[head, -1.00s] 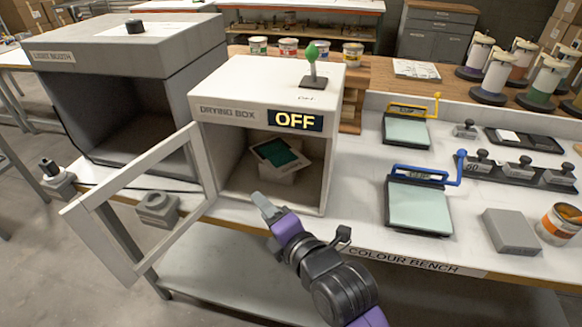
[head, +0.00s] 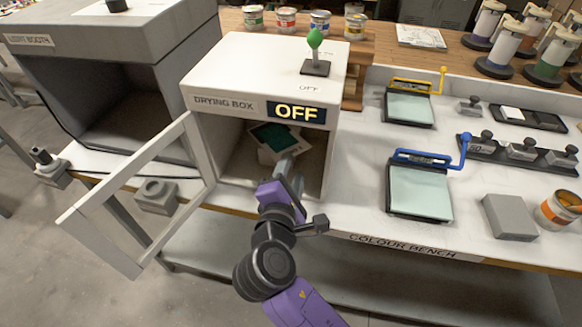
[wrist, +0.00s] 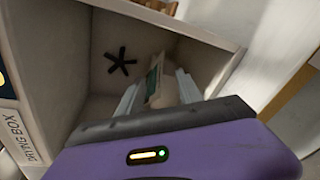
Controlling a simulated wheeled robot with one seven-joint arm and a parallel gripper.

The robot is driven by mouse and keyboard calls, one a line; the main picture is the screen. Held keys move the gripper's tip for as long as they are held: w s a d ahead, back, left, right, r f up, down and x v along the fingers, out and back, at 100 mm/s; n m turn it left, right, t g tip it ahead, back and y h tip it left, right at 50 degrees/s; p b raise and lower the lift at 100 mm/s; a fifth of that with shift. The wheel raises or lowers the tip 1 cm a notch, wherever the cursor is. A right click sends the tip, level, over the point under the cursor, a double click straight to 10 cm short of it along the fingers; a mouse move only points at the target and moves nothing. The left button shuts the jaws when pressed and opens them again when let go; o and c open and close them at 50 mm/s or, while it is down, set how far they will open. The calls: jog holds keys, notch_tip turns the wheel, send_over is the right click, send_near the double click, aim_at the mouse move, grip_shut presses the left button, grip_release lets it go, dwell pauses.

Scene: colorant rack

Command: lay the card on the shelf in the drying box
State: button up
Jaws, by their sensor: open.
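The card (head: 280,135), white with a dark green patch, is inside the drying box (head: 236,105), over a pale support that my gripper largely hides. I cannot tell whether the support is the shelf or how fully the card rests on it. My gripper (head: 289,170) reaches through the box's open front, its fingers close to the card's near side. In the wrist view my gripper (wrist: 158,90) is open, with the card (wrist: 155,76) seen nearly edge-on between and beyond the two fingertips. Contact between fingers and card cannot be made out.
The box's framed door (head: 135,190) stands swung open to the left. A green-knobbed lever (head: 314,50) is on the box top, and the sign (head: 296,112) reads OFF. The light booth (head: 110,80) is left; a blue-handled press (head: 420,188) is right. A dark fan shape (wrist: 122,60) is inside.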

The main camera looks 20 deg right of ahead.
aim_at(297, 151)
jog(key=shift+w, duration=0.15)
jog(key=shift+p+x, duration=0.45)
jog(key=shift+x, duration=3.35)
jog(key=shift+c, duration=0.2)
grip_shut()
jog(key=shift+o, duration=0.4)
grip_release()
jog(key=shift+f, duration=0.1)
jog(key=shift+a, duration=0.1)
jog(key=b+v, duration=0.1)
jog(key=v, duration=0.6)
jog(key=shift+s+a, duration=0.1)
jog(key=shift+s, duration=0.3)
